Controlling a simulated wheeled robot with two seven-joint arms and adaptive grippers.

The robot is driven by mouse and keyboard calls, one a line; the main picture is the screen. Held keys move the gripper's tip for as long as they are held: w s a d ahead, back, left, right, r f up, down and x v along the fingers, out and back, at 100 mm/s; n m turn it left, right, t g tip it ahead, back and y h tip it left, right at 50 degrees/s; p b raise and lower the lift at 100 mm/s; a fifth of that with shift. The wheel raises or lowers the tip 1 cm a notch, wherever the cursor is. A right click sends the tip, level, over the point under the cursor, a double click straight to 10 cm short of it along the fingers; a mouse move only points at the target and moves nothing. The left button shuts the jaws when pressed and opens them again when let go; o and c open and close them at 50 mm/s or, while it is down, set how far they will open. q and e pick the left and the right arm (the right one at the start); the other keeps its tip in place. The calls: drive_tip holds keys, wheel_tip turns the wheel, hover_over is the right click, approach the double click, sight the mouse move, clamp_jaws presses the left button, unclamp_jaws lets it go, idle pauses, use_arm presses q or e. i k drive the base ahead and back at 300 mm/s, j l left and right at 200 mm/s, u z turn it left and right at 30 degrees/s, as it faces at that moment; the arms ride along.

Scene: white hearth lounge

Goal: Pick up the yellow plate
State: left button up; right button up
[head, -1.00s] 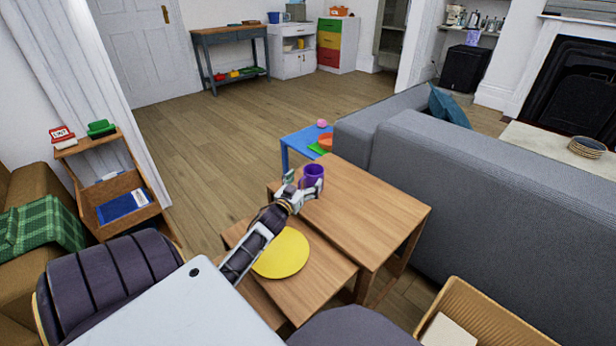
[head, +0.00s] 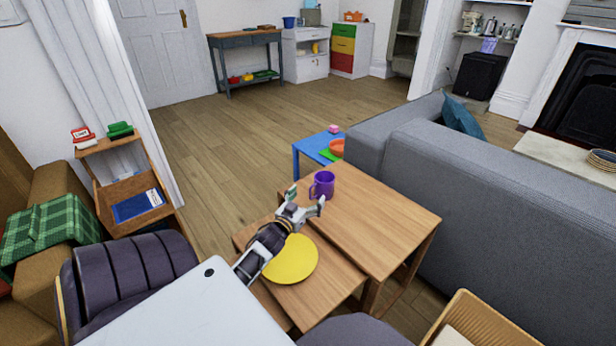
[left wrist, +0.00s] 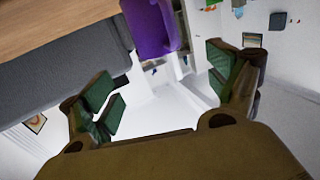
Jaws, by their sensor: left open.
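The yellow plate (head: 293,262) lies flat on the lower wooden nesting table (head: 322,285) in the head view. My left forearm covers part of its left edge. My left gripper (head: 306,199) is open and empty, beyond the plate and close to the purple mug (head: 324,183). The mug stands upright on the higher wooden table (head: 385,225). In the left wrist view, my left gripper's green-padded fingers (left wrist: 165,84) are spread apart, and the purple mug (left wrist: 152,25) shows beyond them. The plate is not in that view. My right gripper is not in view.
A grey sofa (head: 500,200) borders the tables on the right. A low blue table (head: 312,148) with an orange bowl (head: 337,147) stands behind. A dark padded chair (head: 130,275) is at the lower left. Open wooden floor (head: 240,130) lies beyond.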

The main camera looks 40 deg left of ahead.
sight(298, 260)
drive_tip(key=u, duration=1.7)
